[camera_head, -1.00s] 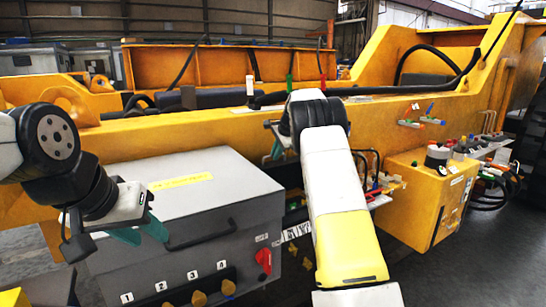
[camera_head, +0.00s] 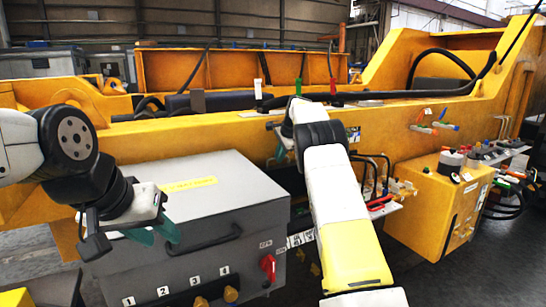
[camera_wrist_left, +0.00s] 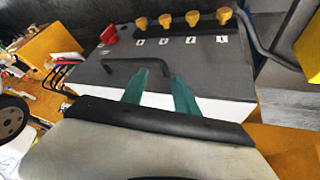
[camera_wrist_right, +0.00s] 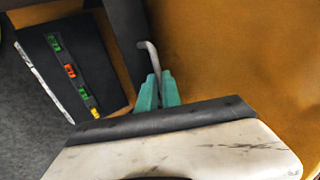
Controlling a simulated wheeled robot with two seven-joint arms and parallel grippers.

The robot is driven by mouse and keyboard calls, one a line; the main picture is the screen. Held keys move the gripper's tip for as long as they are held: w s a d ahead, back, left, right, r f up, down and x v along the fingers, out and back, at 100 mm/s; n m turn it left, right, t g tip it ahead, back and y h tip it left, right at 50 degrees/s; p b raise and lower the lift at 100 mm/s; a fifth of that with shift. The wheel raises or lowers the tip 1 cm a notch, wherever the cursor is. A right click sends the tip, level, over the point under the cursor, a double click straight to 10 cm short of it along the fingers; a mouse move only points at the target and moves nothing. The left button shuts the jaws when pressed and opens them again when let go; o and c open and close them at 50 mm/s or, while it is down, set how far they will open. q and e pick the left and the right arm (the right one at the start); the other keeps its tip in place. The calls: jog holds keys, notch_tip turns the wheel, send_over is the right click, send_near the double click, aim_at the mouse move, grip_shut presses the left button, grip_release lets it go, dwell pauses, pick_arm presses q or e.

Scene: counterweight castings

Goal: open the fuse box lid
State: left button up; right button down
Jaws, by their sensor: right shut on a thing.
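The fuse box appears to be the large grey box (camera_head: 130,268) at the lower left in the head view. Its flat grey lid (camera_head: 225,195) looks closed, with a yellow label and a dark bar handle (camera_head: 205,245) at the front edge. The handle also shows in the left wrist view (camera_wrist_left: 135,61). My left gripper (camera_head: 155,236) is open and empty over the lid's left part, near one end of the handle; contact cannot be told. My right gripper (camera_wrist_right: 159,80) is shut on a bent grey rod (camera_wrist_right: 149,52); in the head view my right arm mostly hides it.
The box front carries yellow knobs (camera_head: 231,294) and a red switch (camera_head: 268,267). A long yellow beam (camera_head: 210,135) runs behind. A yellow cabinet (camera_head: 425,210) stands at the right. A dark panel (camera_wrist_right: 75,70) with small coloured parts lies left of the rod.

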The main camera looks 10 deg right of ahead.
jog(key=shift+w+a+r, duration=0.2)
jog(key=c, duration=1.5)
grip_release()
jog(key=shift+f, duration=0.1)
jog(key=shift+c, duration=0.2)
jog(key=v, duration=0.8)
jog(key=shift+d+f, duration=0.1)
